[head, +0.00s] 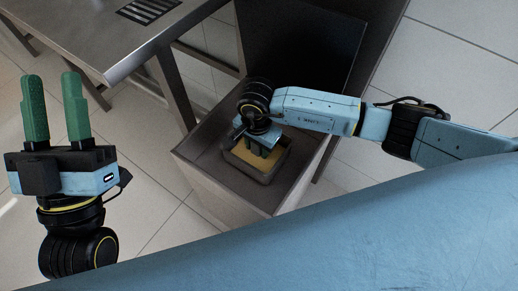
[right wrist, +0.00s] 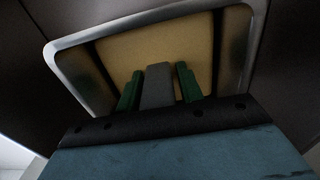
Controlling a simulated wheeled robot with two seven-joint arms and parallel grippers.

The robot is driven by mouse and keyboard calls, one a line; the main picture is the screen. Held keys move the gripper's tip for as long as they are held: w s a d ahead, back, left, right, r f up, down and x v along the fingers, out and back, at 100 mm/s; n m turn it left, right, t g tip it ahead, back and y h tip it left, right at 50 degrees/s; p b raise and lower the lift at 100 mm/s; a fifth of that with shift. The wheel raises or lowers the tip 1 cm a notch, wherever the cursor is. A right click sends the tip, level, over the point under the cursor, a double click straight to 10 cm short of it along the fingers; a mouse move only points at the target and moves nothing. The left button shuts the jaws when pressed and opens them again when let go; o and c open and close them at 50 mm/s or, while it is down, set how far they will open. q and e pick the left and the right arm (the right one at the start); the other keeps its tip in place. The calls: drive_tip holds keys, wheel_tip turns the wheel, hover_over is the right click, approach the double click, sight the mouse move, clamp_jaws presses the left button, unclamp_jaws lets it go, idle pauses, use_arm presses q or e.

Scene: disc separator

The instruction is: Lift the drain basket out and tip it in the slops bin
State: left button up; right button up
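A dark-rimmed, box-shaped basket (head: 284,161) with a tan floor sits in the recessed top of a grey box-like stand (head: 210,162). My right gripper (head: 263,150) points down into it. In the right wrist view the basket's pale rim (right wrist: 150,28) runs around the tan floor. There the green fingertips (right wrist: 158,88) stand on either side of a grey upright piece, with little or no gap; whether they press on it is unclear. My left gripper (head: 54,90) is open and empty at the far left, fingers upward. I cannot make out a slops bin for certain.
A grey metal table (head: 70,35) with a black slotted grate (head: 148,10) is at the upper left. A dark panel (head: 300,40) stands behind the grey stand. Tiled floor (head: 160,215) is free between my left gripper and the stand.

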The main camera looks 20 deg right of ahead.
clamp_jaws()
drive_tip(key=shift+r, duration=0.15)
